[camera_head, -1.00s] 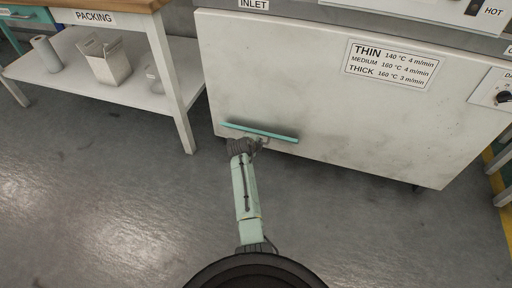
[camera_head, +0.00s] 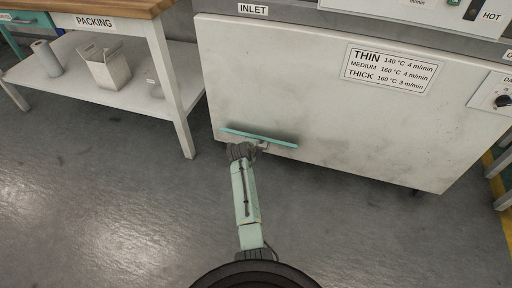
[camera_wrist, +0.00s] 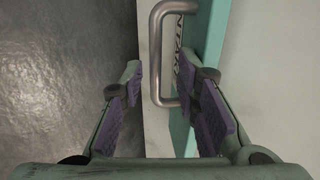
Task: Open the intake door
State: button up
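The machine's large pale front panel (camera_head: 330,95) hangs under the INLET label (camera_head: 253,10). A teal bar (camera_head: 262,138) runs along its lower left, with a small metal handle (camera_head: 263,147) below. In the wrist view the grey metal D-shaped handle (camera_wrist: 156,55) stands beside the teal bar (camera_wrist: 215,45). My gripper (camera_wrist: 158,68) is open, with one finger on each side of the handle's near end; no contact shows. In the head view my gripper (camera_head: 240,152) is small and dark beside the handle; its fingers are hard to make out there. The panel looks closed.
A packing table (camera_head: 100,5) stands at the left, with a white bin (camera_head: 108,70) and a roll (camera_head: 46,58) on its lower shelf. Grey floor (camera_head: 110,220) lies open around my base. A control dial (camera_head: 502,101) is at the right.

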notch_tip(320, 180, up, 10)
dwell(0.5)
